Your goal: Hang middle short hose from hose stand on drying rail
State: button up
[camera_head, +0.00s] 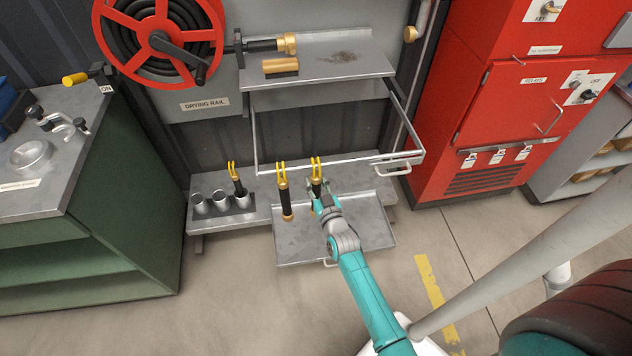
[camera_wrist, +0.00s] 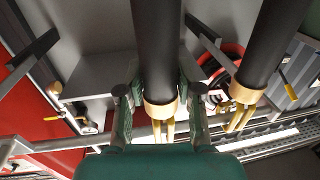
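The hose stand (camera_head: 208,214) is a grey shelf with several cups at the lower left. A short black hose (camera_head: 239,186) with yellow hooks stands in its right cup; the two cups left of it look empty. The drying rail (camera_head: 350,165) is a thin silver bar. One black hose (camera_head: 286,200) with a brass collar is upright with its yellow hooks at the rail. A second hose (camera_wrist: 158,45) is between the fingers of my gripper (camera_wrist: 159,75), its yellow hooks also at the rail. Whether the fingers press on it is unclear. The neighbouring hose (camera_wrist: 262,50) shows at right.
A grey drip tray (camera_head: 345,240) lies below the rail. A grey shelf (camera_head: 330,60) with brass fittings is above. A red hose reel (camera_head: 160,40) hangs upper left. A green bench (camera_head: 105,215) stands left and a red cabinet (camera_head: 500,110) right. Floor in front is mostly clear.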

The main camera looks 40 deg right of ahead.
jog(key=shift+o, duration=1.4)
jog(key=shift+s+f, duration=0.1)
jog(key=v, duration=1.1)
jog(key=shift+s+a, duration=0.25)
jog(key=shift+s, duration=0.05)
jog(key=s+a+r+n+y, duration=0.1)
jog(key=s+a+r+y, duration=0.1)
jog(key=s+a, duration=0.6)
jog(key=s+a+r+n+y, duration=0.25)
jog(key=s+a, duration=0.25)
jog(key=s, duration=0.4)
jog(key=s+a+r+y, duration=0.1)
jog(key=s+a+r, duration=0.1)
jog(key=s+r, duration=0.3)
jog(key=s+a+r+n+g+y, duration=0.1)
jog(key=s+a+r+y, duration=0.1)
jog(key=s+r, duration=0.4)
jog(key=shift+s+a+g, duration=0.3)
jog(key=shift+s+a, duration=0.25)
jog(key=shift+a, duration=0.25)
